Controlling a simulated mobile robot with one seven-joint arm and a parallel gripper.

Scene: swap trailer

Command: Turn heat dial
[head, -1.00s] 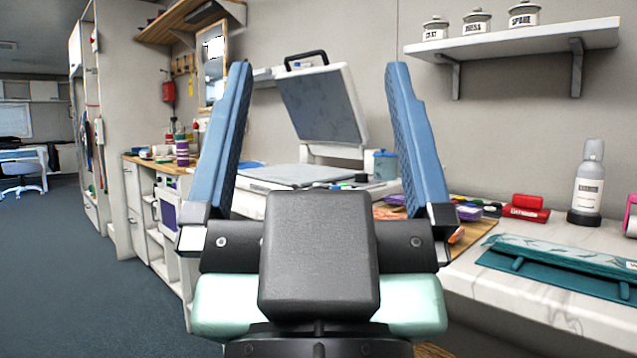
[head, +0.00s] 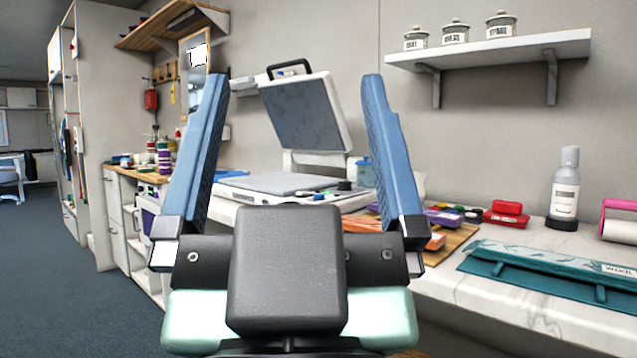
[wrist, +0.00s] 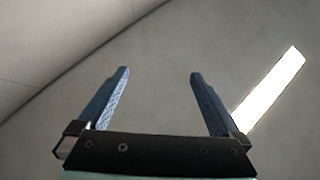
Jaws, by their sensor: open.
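In the head view a white heat press (head: 270,194) stands on the counter with its upper plate (head: 303,115) raised and tilted open. Small dark and green knobs show on its front right edge; one dark knob (head: 344,185) may be the heat dial, but I cannot tell. My gripper (head: 290,88) is open and empty, its two blue fingers pointing up in front of the press and hiding part of it. In the wrist view my gripper (wrist: 158,72) is open against the ceiling.
A wall shelf (head: 490,48) holds jars. The floor (head: 70,310) at the left is clear.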

